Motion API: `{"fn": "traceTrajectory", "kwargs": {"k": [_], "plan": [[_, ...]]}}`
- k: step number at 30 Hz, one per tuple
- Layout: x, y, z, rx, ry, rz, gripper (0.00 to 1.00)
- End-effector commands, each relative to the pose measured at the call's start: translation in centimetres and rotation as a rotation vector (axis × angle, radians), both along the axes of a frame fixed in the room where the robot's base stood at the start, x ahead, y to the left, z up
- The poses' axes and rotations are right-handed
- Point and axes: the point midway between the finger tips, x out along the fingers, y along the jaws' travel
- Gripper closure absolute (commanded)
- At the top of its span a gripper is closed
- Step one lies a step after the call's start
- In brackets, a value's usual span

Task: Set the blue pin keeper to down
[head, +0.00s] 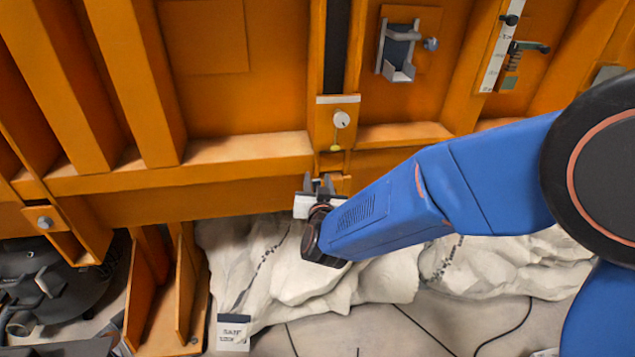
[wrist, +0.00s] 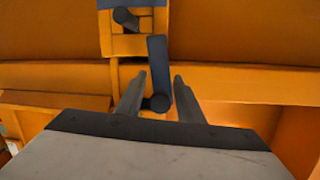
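My gripper (head: 320,184) is at the lower orange beam, just below the small orange plate with the round white knob. In the wrist view my gripper (wrist: 159,80) has its two dark fingers apart. A narrow blue-grey bar (wrist: 158,65), which looks like the blue pin keeper, stands nearly upright in that picture. A dark round knob (wrist: 157,102) is at its lower end, between the fingers. I cannot tell whether the fingers touch it. In the head view my gripper and arm largely hide this spot.
A second dark knob (wrist: 126,18) sits on an orange plate above the bar. The white round knob (head: 341,119), a grey bracket (head: 397,50) and a spring lever (head: 515,60) are on the orange frame. Pale rock-like sacking (head: 300,275) lies below; a white label (head: 233,333) stands lower left.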

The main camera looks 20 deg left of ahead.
Motion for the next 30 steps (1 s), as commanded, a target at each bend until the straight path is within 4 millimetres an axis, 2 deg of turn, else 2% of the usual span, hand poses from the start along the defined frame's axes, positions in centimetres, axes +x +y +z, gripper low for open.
{"fn": "traceTrajectory", "kwargs": {"k": [7, 11, 12, 23, 30], "plan": [[0.0, 0.0, 0.0, 0.000, 0.000, 0.000, 0.66], [0.0, 0.0, 0.0, 0.000, 0.000, 0.000, 0.97], [0.0, 0.0, 0.0, 0.000, 0.000, 0.000, 1.00], [0.2, -0.2, 0.0, 0.038, 0.024, 0.008, 1.00], [0.6, -1.0, -0.1, 0.160, 0.099, 0.032, 1.00]]}}
